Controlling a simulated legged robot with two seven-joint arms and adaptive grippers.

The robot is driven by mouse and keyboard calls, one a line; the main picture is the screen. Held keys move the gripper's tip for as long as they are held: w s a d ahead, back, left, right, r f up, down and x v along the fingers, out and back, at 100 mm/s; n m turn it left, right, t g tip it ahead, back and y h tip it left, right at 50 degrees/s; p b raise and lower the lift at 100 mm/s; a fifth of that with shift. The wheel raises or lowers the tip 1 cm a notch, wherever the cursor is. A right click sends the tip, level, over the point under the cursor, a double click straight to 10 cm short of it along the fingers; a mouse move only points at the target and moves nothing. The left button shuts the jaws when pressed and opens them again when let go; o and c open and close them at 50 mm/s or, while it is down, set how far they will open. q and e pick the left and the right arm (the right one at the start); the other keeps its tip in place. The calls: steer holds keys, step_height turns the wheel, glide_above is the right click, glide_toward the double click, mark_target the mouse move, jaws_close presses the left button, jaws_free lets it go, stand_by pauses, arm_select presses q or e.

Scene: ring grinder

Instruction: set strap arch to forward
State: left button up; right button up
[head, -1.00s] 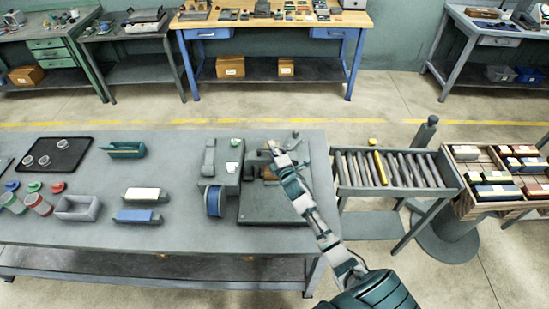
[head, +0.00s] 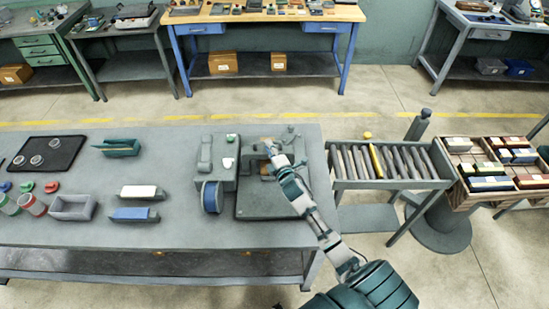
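The ring grinder (head: 221,168) is a grey machine on the workbench, with a blue wheel (head: 210,196) at its front left and a dark flat base plate (head: 262,205). My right gripper (head: 270,148) is at the back of the base plate, over a small raised fixture with a tan part. The strap arch cannot be told apart clearly there; my gripper and forearm cover part of that area. The fingers are too small to show whether they are open or touch anything. My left gripper is out of view.
Left on the grey workbench (head: 100,225) are a blue block (head: 133,214), a white-topped block (head: 140,192), a green holder (head: 119,148), a grey bin (head: 74,207) and a black tray (head: 46,153). A roller stand (head: 388,184) and a wooden crate (head: 492,197) are at right.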

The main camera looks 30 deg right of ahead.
steer(key=s+a, duration=0.1)
steer(key=s, duration=0.7)
steer(key=shift+s+a, duration=0.3)
steer(key=shift+a, duration=0.1)
steer(key=shift+d+f, duration=0.1)
steer(key=shift+f, duration=0.05)
